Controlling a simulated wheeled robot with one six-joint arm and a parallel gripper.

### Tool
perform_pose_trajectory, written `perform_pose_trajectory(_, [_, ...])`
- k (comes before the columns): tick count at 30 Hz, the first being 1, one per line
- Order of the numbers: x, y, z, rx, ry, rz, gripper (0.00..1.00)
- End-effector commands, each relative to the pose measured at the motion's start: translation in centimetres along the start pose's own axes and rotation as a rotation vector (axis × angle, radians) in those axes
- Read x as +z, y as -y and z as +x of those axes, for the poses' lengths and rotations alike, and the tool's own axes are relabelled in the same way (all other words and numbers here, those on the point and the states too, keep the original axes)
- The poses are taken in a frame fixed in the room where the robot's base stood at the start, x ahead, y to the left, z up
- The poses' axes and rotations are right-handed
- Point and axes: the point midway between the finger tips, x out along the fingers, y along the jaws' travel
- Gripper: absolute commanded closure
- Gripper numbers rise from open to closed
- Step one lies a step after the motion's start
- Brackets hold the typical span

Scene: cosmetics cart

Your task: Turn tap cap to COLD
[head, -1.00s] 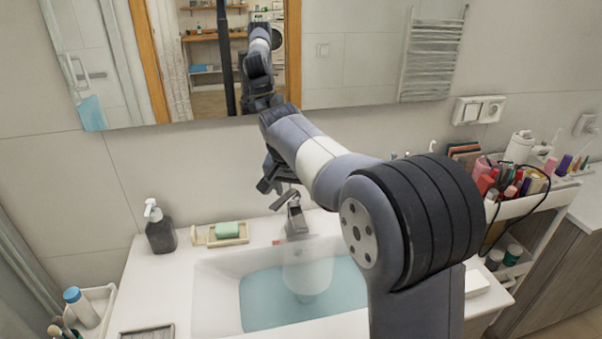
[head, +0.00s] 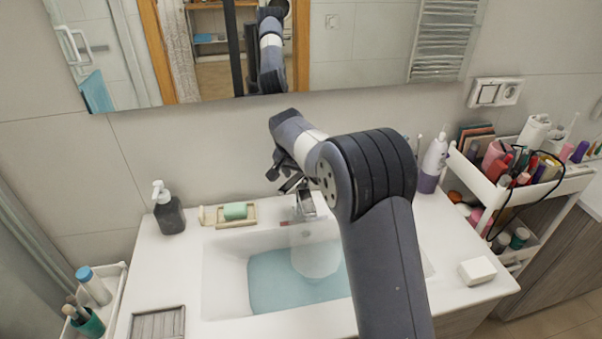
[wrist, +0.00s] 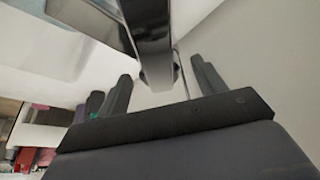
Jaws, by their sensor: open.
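The chrome tap (head: 306,206) stands at the back rim of the white sink (head: 222,283). In the wrist view, the shiny tap (wrist: 150,40) reaches down from the top edge, and its rounded end lies between my two spread fingers. My gripper (head: 289,184) is open and empty, just above and left of the tap in the head view. It also shows from close up in the wrist view (wrist: 160,72). I cannot tell whether a finger touches the tap. COLD marks are not readable. Pale, see-through water shows below the spout, over blue water in the basin.
A soap bottle (head: 168,209) and a green soap on a dish (head: 235,211) stand left of the tap. A white soap bar (head: 477,270) lies on the right counter. A crowded cosmetics cart (head: 516,195) stands at the right. The wall is close behind the tap.

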Motion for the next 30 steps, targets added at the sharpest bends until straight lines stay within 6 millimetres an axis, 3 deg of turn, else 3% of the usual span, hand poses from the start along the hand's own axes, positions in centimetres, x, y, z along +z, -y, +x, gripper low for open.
perform_pose_trajectory(11, [0.0, -0.03, 0.64, 0.0, 0.0, 0.001, 0.34])
perform_pose_trajectory(30, [0.0, -0.04, 0.61, 0.0, 0.0, 0.0, 0.87])
